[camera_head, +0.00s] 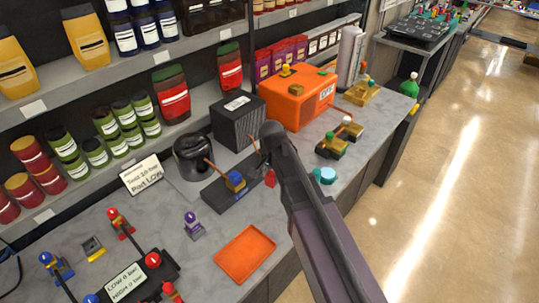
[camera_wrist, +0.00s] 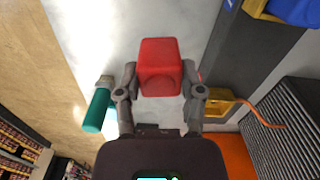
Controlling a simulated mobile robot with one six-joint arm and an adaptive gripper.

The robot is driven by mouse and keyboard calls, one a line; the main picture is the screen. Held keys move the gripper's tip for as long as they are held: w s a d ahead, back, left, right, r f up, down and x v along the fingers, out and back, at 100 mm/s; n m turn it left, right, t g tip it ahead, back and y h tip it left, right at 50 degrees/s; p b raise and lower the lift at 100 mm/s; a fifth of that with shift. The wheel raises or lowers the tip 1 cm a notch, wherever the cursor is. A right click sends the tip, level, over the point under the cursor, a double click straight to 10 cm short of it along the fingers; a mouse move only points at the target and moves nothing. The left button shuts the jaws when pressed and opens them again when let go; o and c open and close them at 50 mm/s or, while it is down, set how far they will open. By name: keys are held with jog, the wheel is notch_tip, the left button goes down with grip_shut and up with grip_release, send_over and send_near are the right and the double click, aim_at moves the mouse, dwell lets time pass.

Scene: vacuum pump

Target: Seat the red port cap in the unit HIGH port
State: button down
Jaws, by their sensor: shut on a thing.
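The red port cap (camera_wrist: 160,62) is a red block between the two fingers of my gripper (camera_wrist: 160,88) in the wrist view. My gripper is shut on it. In the head view the red cap (camera_head: 270,178) shows just left of my arm, over the front part of the counter. The unit (camera_head: 233,189) is a dark base with a blue and brass fitting and an orange hose, left of the cap. In the wrist view a brass fitting (camera_wrist: 220,105) with the hose lies right of the gripper, apart from the cap. I cannot tell which port is HIGH.
A teal cylinder (camera_head: 323,175) lies right of my gripper. A black pot-like pump (camera_head: 193,158), a black ribbed box (camera_head: 238,121) and an orange box (camera_head: 298,98) stand behind. An orange tray (camera_head: 244,254) and a purple-capped piece (camera_head: 193,225) are nearer.

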jog(key=shift+s+a+r+m+p, duration=0.1)
jog(key=shift+a+r+m+p, duration=0.6)
jog(key=shift+a+r, duration=0.35)
jog(key=shift+s+a+r, duration=0.1)
jog(key=shift+a+r, duration=0.2)
jog(key=w, duration=0.5)
jog(key=w+f, duration=0.1)
jog(key=w, duration=0.3)
jog(key=w+b, duration=0.1)
jog(key=w, duration=0.4)
jog(key=shift+w+d+f, duration=0.2)
jog(key=shift+w+d, duration=0.15)
jog(key=shift+w, duration=0.3)
jog(key=shift+w+f+b, duration=0.35)
jog(key=shift+f+b, duration=1.45)
jog(key=shift+f, duration=0.05)
